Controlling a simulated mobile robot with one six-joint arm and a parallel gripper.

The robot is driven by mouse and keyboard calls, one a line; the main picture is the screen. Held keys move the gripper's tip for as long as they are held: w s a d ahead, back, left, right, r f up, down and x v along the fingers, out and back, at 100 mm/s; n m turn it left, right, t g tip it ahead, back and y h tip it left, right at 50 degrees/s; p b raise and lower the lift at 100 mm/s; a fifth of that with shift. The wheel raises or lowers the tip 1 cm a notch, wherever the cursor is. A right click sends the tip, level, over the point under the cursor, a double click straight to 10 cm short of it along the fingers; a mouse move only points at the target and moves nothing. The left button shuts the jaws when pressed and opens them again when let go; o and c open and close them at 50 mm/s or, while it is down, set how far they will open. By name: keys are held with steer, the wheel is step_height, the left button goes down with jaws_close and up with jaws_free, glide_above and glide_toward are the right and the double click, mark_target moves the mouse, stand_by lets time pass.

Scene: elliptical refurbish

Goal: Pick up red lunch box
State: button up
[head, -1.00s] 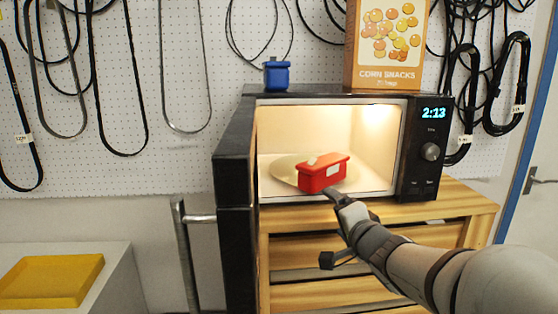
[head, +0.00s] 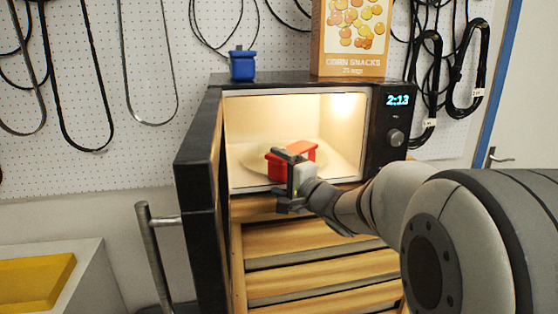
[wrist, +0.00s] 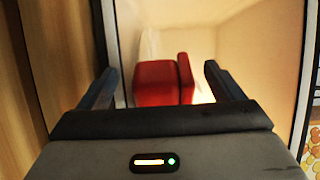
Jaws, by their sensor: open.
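The red lunch box (head: 305,153) sits on the round plate (head: 259,160) inside the lit, open microwave. My gripper (head: 283,178) is at the microwave's opening, in front of the box and covering part of it in the head view. In the wrist view the red lunch box (wrist: 160,82) shows between and beyond the two fingers of my open gripper (wrist: 160,80). I cannot tell whether the fingertips reach past the box's near face. The gripper holds nothing.
The microwave door (head: 198,190) stands open at the left. A blue box (head: 242,66) and a corn snacks carton (head: 350,38) stand on top of the microwave. A wooden slatted stand (head: 310,262) is below. A yellow tray (head: 35,281) lies at the lower left.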

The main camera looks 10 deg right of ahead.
steer(key=shift+w, duration=0.1)
steer(key=c, duration=1.4)
